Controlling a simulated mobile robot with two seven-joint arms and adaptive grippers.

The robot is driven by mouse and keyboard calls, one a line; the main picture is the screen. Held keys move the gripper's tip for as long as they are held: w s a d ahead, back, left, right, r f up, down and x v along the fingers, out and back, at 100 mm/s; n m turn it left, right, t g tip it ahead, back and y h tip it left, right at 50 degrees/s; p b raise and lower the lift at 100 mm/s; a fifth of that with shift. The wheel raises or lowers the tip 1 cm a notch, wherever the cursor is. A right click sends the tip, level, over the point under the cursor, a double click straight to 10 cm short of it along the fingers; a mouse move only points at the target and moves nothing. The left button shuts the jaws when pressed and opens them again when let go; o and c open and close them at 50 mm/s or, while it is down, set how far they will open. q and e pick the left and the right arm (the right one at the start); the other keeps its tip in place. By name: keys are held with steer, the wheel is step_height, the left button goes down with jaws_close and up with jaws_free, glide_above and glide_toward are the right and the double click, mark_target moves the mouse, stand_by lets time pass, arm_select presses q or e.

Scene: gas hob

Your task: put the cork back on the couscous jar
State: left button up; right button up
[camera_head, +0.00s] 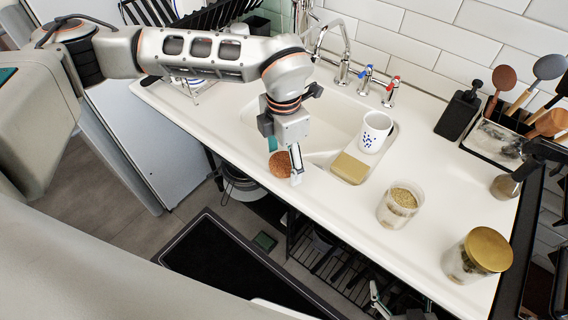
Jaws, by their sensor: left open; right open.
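The couscous jar (394,217) is a clear glass jar with pale grain inside. It stands without a lid on the white counter, right of the sink. The round brown cork (280,166) is at the fingers of my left gripper (285,160), over the front edge of the counter by the sink. My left gripper points down and is open; I cannot tell whether its fingers touch the cork. My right gripper (390,305) shows only partly at the bottom edge, low in front of the counter, and is open.
A second jar (462,268) with a gold lid stands near the counter's right end. A white mug with blue spots (375,133) and a yellowish block (350,167) are by the sink (245,115). A black bottle (458,115) and a utensil holder stand behind. Counter around the couscous jar is clear.

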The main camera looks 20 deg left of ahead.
steer(key=shift+w+r, duration=0.1)
steer(key=shift+w, duration=0.05)
arm_select(q)
steer(key=shift+c, duration=0.5)
steer(key=c, duration=0.8)
arm_select(e)
steer(key=shift+s+f, duration=0.25)
steer(key=shift+s, duration=0.3)
arm_select(q)
step_height(320, 180, up, 10)
steer(key=p, duration=0.1)
step_height(320, 180, up, 10)
glide_above(284, 161)
steer(key=shift+s+p, duration=0.1)
steer(key=shift+p, duration=0.25)
arm_select(e)
steer(key=shift+a+r, duration=0.2)
steer(key=shift+r, duration=0.25)
steer(key=shift+w+r, duration=0.1)
steer(key=shift+r, duration=0.1)
steer(key=shift+c, duration=0.2)
